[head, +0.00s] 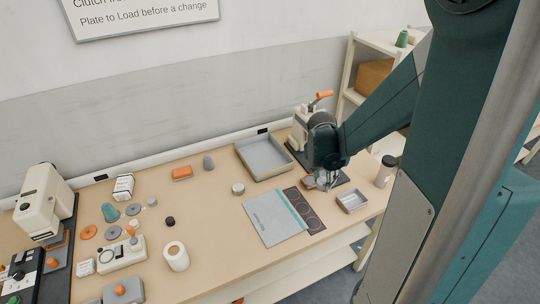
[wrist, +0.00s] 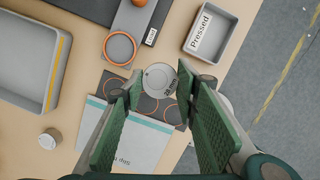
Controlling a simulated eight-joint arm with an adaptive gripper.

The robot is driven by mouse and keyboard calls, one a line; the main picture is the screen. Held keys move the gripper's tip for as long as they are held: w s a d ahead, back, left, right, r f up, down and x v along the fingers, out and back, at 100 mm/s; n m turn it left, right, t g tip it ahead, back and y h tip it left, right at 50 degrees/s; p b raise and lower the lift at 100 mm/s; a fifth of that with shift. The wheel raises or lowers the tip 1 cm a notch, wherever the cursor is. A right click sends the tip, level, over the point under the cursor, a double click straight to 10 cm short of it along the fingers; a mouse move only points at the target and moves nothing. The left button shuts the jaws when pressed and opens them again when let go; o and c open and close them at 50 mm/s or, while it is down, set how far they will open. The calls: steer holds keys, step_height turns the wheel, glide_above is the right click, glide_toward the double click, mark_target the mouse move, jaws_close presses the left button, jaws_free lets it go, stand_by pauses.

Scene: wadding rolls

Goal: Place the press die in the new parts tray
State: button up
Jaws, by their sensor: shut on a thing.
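The press die, a round pale grey disc (wrist: 160,79), sits between the fingertips of my gripper (wrist: 160,86). The gripper is shut on it, and dark "28 mm" lettering shows at the disc's lower edge. Below it is a dark mat (wrist: 116,83) with orange ring outlines. In the head view my gripper (head: 324,183) is over the table, by the press base, and its fingers hide most of the die. A large grey tray (wrist: 53,75) with a yellow stripe lies to the left; I cannot read a label on it. It also shows in the head view (head: 243,160).
A small grey tray labelled "Pressed" (wrist: 203,32) is at upper right. The hand press (head: 302,125) with an orange handle stands behind the gripper. A printed sheet (head: 272,218) and small cylinder (head: 238,188) lie left of the gripper.

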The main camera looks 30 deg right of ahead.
steer(key=w+a, duration=0.3)
steer(key=w, duration=0.8)
steer(key=w+a, duration=0.3)
steer(key=w, duration=0.8)
steer(key=w+a+n+p, duration=0.1)
steer(key=w+a, duration=0.3)
steer(key=w, duration=0.8)
steer(key=shift+r, duration=0.2)
glide_above(264, 158)
steer(key=shift+s+a+f+b, duration=0.1)
steer(key=shift+a+f, duration=0.05)
steer(key=shift+f, duration=0.9)
steer(key=shift+s+a+f+b, duration=0.1)
steer(key=shift+a+f, duration=0.05)
steer(key=shift+f, duration=0.85)
steer(key=shift+a+f+b, duration=0.1)
steer(key=shift+a+f, duration=0.05)
steer(key=shift+f, duration=0.9)
steer(key=shift+f, duration=1.9)
steer(key=shift+f+b, duration=0.1)
steer(key=shift+b, duration=0.25)
steer(key=o, duration=0.7)
steer(key=shift+f, duration=0.1)
steer(key=o, duration=0.5)
steer(key=shift+c, duration=0.2)
